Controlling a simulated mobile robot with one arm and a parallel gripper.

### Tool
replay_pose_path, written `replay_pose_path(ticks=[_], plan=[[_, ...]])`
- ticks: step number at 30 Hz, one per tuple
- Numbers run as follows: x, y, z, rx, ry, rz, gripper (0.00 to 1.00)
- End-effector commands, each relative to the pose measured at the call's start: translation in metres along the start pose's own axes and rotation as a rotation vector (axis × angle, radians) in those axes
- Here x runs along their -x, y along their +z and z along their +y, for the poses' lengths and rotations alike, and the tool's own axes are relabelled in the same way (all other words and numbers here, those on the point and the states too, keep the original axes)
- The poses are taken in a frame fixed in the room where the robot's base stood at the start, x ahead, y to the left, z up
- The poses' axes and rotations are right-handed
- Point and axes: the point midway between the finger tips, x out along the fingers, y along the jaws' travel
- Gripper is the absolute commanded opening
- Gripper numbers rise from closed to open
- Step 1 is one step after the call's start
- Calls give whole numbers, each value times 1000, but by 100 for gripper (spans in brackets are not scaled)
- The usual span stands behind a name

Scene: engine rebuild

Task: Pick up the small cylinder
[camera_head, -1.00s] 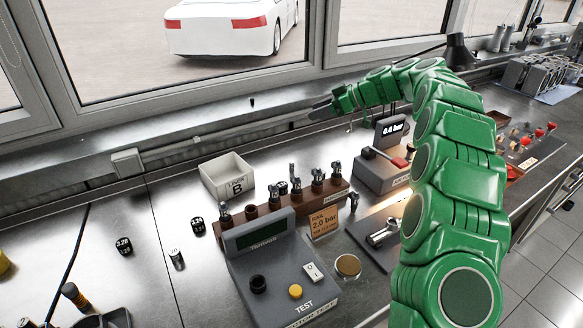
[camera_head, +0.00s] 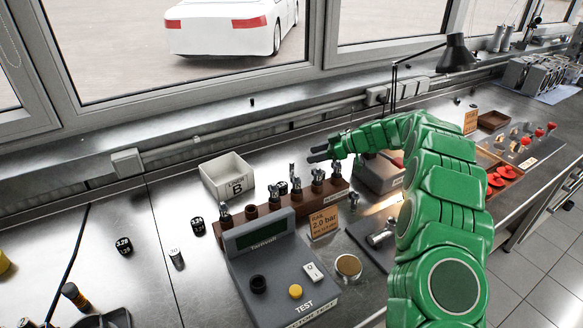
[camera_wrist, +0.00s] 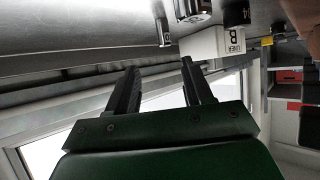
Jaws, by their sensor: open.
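Several small cylinders stand in the head view. A small silver cylinder with a pale top (camera_head: 176,257) stands on the left metal bench. Two black ones with white markings stand near it: one to its left (camera_head: 124,245), one to its right (camera_head: 198,225). I cannot tell which is the task's cylinder. My gripper (camera_head: 313,153) is open and empty, above the back of the injector rack, apart from all three cylinders. In the wrist view, its two fingers (camera_wrist: 160,67) have nothing between them.
A white box marked B (camera_head: 228,177) stands behind the brown rack (camera_head: 263,213) of metal injectors. A grey tester (camera_head: 275,262) with buttons stands in front of the rack. The bench around the silver cylinder is mostly clear. A window wall closes off the back.

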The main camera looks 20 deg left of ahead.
Motion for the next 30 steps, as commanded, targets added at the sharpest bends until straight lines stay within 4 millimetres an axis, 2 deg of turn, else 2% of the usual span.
replay_pose_path(ticks=[5, 12, 17, 27, 30], plan=[[-8, 9, 0, 1, 0, -1, 51], [-30, 9, -1, 1, 0, -2, 51], [-38, 8, -3, 1, -1, -2, 51], [-78, 5, -10, -1, -3, -2, 51], [-84, 5, -9, -1, -1, -2, 51]])
